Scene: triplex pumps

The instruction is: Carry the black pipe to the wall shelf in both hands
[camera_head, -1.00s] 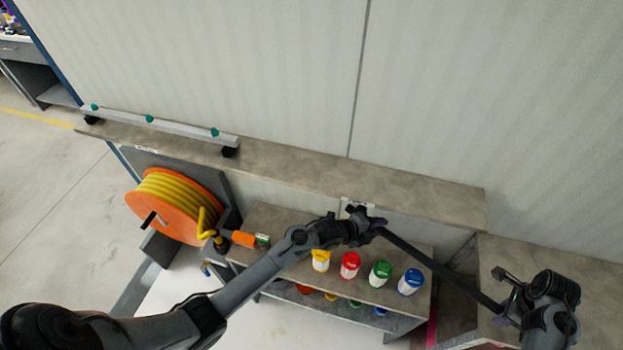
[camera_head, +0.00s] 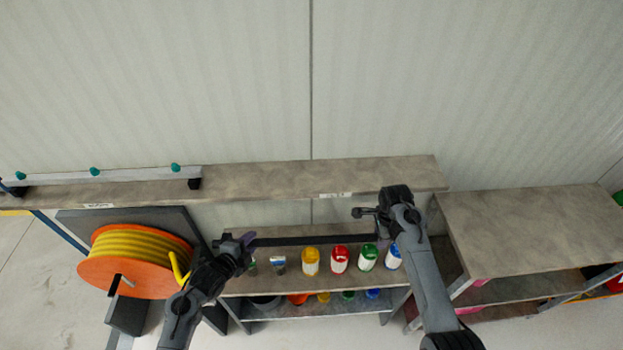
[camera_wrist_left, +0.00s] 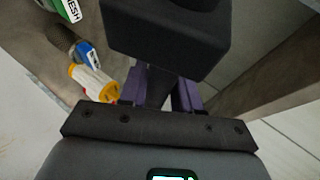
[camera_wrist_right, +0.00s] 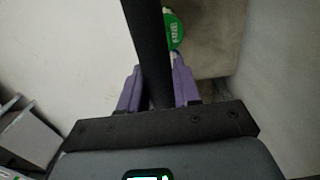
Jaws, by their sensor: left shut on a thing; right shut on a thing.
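The black pipe (camera_head: 312,240) is held level between my two grippers, in front of the wall shelf and over the lower bench. My left gripper (camera_head: 246,241) is shut on its left end; the purple fingers clasp it in the left wrist view (camera_wrist_left: 160,92). My right gripper (camera_head: 374,222) is shut near its right end; in the right wrist view the pipe (camera_wrist_right: 149,50) runs up from between the purple fingers. The wall shelf (camera_head: 310,178) is a long brown ledge along the wall. Its right part is bare. The pipe appears nearer to me than the shelf's front edge.
A rail with green knobs (camera_head: 120,174) lies on the shelf's left part. An orange reel with yellow hose (camera_head: 140,258) stands at the lower left. Several coloured-lid jars, one red (camera_head: 340,260), stand on the bench (camera_head: 300,283). A brown-topped table (camera_head: 530,225) is at the right.

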